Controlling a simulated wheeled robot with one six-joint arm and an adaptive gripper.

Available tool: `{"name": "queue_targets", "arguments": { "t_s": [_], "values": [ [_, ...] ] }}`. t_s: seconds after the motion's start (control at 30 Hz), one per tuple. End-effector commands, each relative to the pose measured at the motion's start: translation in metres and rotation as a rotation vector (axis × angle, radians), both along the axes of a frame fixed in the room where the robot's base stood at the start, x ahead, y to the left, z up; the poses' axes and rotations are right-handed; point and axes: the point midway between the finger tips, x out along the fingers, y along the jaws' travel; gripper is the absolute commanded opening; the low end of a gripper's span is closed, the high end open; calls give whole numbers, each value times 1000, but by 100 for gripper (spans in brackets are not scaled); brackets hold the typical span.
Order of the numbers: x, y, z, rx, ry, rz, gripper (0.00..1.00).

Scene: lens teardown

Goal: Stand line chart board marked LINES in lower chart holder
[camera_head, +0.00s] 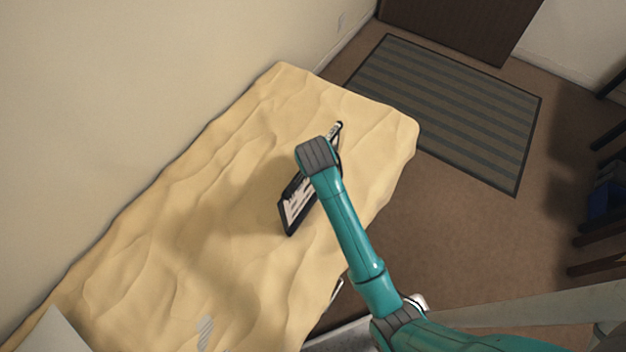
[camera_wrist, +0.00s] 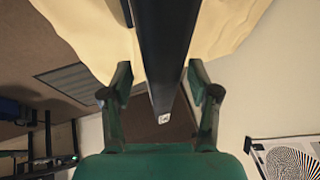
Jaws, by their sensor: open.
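A black-edged board with white panels (camera_head: 296,206) stands out on the sand-coloured cover, partly hidden behind my arm. A narrow black and white end (camera_head: 336,130) shows beyond my wrist; I cannot tell whether it is the same thing. No LINES marking is readable, and I cannot tell board from holder here. In the wrist view, my gripper (camera_wrist: 160,75) is open, with one finger on each side of a long black bar (camera_wrist: 164,40). A small white label (camera_wrist: 164,118) is at the bar's lower end. Gaps show between the fingers and the bar. The fingertips are hidden in the head view.
The rumpled sand-coloured cover (camera_head: 235,150) has free room left of the board. A patterned chart (camera_wrist: 293,158) shows at the lower right of the wrist view. A striped mat (camera_head: 440,110) lies on the brown floor. Dark shelving (camera_head: 605,195) stands at the right.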

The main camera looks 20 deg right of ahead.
Motion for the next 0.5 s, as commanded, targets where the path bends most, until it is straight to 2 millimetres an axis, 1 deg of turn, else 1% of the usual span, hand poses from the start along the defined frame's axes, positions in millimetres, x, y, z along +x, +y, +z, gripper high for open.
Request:
{"name": "queue_targets", "arguments": {
  "t_s": [0.23,0.27,0.3,0.37,0.4,0.5],
  "values": [
    [0,0,0,0,0,0,61],
    [0,0,0,0,0,0,58],
    [0,0,0,0,0,0,48],
    [0,0,0,0,0,0,33],
    [0,0,0,0,0,0,23],
    [0,0,0,0,0,0,0]
  ]
}}
